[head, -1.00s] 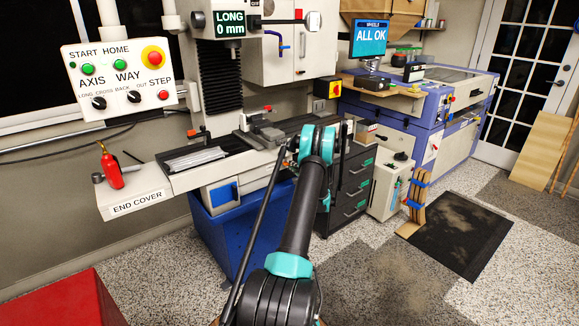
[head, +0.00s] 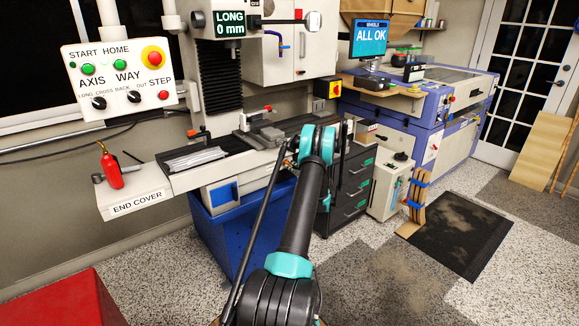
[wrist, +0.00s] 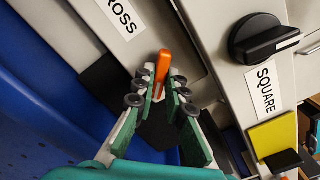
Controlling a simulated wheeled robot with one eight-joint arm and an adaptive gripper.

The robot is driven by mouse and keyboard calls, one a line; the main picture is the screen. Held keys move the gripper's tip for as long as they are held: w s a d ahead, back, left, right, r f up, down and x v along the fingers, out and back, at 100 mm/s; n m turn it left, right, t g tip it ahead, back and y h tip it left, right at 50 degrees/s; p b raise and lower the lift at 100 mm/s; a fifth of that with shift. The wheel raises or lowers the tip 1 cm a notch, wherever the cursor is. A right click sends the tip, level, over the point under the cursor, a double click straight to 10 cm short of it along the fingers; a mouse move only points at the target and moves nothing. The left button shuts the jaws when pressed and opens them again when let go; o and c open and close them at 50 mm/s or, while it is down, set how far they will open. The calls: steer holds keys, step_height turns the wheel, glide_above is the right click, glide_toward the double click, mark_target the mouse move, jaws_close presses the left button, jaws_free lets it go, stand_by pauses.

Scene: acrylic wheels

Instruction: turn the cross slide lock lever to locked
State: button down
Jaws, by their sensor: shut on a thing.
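The cross slide lock lever (wrist: 162,66) is an orange handle in the wrist view, beside a white plate with a partly cut-off label ending in "ROSS" (wrist: 121,17). My gripper (wrist: 160,84) is shut on the lever, with its padded fingers on either side of it. The lower part of the lever is hidden between the fingers. In the head view my arm reaches to the machine's front, and the arm hides the lever and my fingertips.
A black knob (wrist: 262,40) above a "SQUARE" label (wrist: 266,90) stands right of my gripper. A yellow block (wrist: 274,137) is lower right. The machine table (head: 190,178) extends left of my arm, and dark drawers (head: 352,180) stand just right of it.

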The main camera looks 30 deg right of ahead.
steer(key=m, duration=0.4)
stand_by(0.3)
steer(key=shift+m, duration=0.4)
steer(key=m, duration=0.3)
steer(key=shift+m, duration=0.4)
steer(key=c, duration=1.4)
jaws_free()
steer(key=shift+c, duration=0.2)
steer(key=shift+s, duration=0.1)
steer(key=s, duration=0.6)
steer(key=shift+s+d, duration=0.3)
steer(key=shift+s, duration=0.1)
